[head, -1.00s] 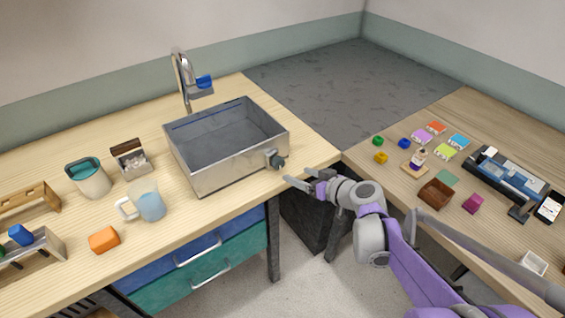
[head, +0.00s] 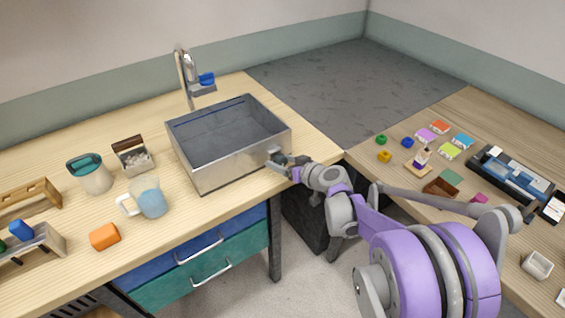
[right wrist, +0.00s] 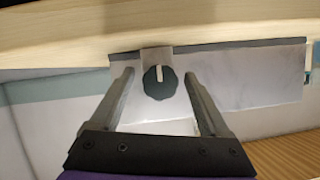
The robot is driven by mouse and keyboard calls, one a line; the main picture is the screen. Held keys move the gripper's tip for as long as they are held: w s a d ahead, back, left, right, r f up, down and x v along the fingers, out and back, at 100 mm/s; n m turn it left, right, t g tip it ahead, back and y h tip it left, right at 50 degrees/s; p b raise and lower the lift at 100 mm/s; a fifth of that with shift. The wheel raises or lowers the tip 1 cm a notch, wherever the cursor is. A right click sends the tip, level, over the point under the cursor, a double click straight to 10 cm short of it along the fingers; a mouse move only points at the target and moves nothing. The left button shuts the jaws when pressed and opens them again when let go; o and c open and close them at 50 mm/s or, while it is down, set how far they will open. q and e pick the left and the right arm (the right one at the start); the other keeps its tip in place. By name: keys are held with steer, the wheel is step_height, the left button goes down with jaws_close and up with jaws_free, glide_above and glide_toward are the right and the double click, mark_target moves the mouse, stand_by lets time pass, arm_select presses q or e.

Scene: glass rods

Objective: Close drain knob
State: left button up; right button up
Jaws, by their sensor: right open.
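The drain knob is a dark round dial with a pale pointer mark, on a metal plate on the basin's front wall. In the right wrist view the knob (right wrist: 159,82) sits between the two fingers of my right gripper (right wrist: 160,85), with a gap on each side. The fingers are open and do not appear to touch it. In the head view my right gripper (head: 285,164) is at the right end of the basin's front wall and mostly hides the knob. The grey metal sink basin (head: 215,178) stands on the wooden counter. My left gripper is not in view.
A faucet (head: 187,80) with a blue handle stands behind the basin. A measuring cup (head: 150,197), an orange block (head: 104,236) and a teal-lidded container (head: 92,174) stand left of it. A second table (head: 500,130) with several small objects is on the right.

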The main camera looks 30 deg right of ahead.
jaws_close()
stand_by(0.3)
steer(key=m+y, duration=0.2)
steer(key=shift+d+m, duration=0.1)
steer(key=shift+m, duration=0.3)
steer(key=m+y+b, duration=0.1)
steer(key=m, duration=0.2)
steer(key=shift+f+t+y, duration=0.15)
steer(key=shift+t+y, duration=0.25)
steer(key=m+t+y+b, duration=0.1)
steer(key=m+b, duration=0.1)
steer(key=m, duration=0.1)
steer(key=shift+m, duration=0.4)
steer(key=m+b, duration=0.1)
steer(key=m, duration=0.1)
steer(key=m+t+y, duration=0.1)
steer(key=m, duration=0.1)
steer(key=shift+t+y+b, duration=0.3)
steer(key=shift+b, duration=0.1)
steer(key=shift+m, duration=0.4)
